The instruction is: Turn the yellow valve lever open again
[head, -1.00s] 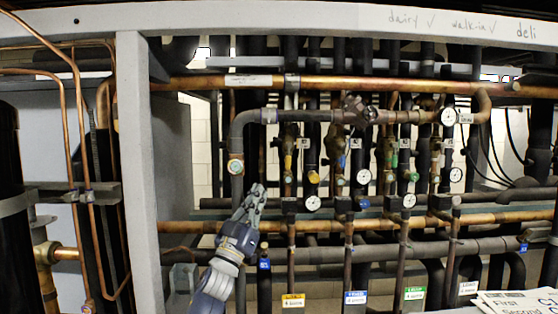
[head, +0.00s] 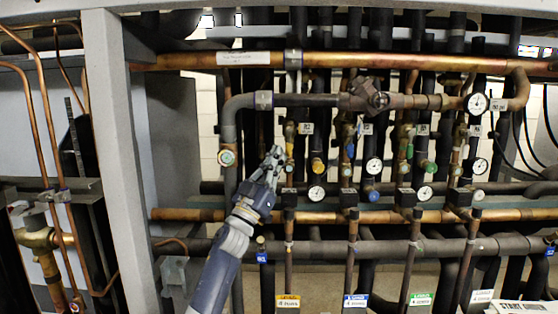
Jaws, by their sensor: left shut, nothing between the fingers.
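A small yellow part, which looks like the yellow valve lever (head: 290,132), shows on the leftmost vertical valve line, below the grey-wrapped pipe. Its exact angle is too small to tell. My left gripper (head: 274,158) reaches up from below, fingers together and empty. Its fingertips are just below and left of the yellow part in the picture; I cannot tell whether they touch it. A yellow round cap (head: 318,166) sits just right of that line. My right gripper is not in view.
Blue (head: 374,196) and green (head: 429,167) caps and several white dial gauges sit to the right. A copper pipe (head: 400,62) crosses above, another (head: 500,214) below. A grey post (head: 122,170) stands left. Coloured tags (head: 288,301) hang along the bottom.

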